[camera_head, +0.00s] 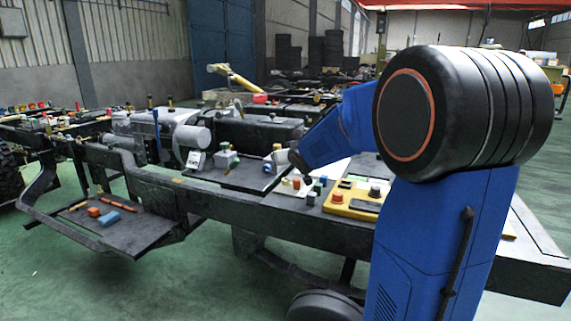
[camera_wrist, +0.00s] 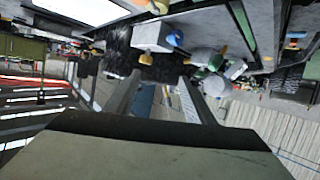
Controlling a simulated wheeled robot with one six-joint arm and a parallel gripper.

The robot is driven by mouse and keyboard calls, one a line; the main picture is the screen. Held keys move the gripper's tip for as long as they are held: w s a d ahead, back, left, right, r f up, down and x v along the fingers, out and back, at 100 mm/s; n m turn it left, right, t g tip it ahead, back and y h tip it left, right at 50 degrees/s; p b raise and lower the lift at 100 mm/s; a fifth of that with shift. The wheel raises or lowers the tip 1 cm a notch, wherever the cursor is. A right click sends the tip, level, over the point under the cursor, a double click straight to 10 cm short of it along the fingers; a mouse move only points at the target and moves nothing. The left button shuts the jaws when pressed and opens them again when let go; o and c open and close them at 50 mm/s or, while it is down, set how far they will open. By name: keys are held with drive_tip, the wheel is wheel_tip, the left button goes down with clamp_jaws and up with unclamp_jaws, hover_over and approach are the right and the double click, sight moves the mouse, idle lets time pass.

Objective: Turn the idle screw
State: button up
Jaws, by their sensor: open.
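I cannot pick out the idle screw for certain in either view. A small grey block with a green top (camera_head: 227,158) stands on the dark chassis deck in the head view. My gripper (camera_wrist: 159,76) shows in the wrist view as two separated fingers, open, with nothing seen between them. In that tilted view, a pale grey box (camera_wrist: 152,36) and rounded grey parts with a green piece lie beyond the fingertips, apart from them. In the head view my blue arm reaches left over the chassis, and its dark end is small and partly hidden among the parts.
The long dark chassis rail (camera_head: 250,206) runs across the front. A yellow control box (camera_head: 349,203) with knobs sits close by my arm. A side tray (camera_head: 130,232) holds small coloured blocks. A grey cylindrical housing (camera_head: 192,136) stands on the left. The green floor is open in front.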

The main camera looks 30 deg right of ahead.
drive_tip(key=s+a+g, duration=0.1)
drive_tip(key=s+a, duration=0.1)
drive_tip(key=s, duration=0.4)
drive_tip(key=shift+a+f, duration=0.2)
drive_tip(key=shift+a, duration=0.15)
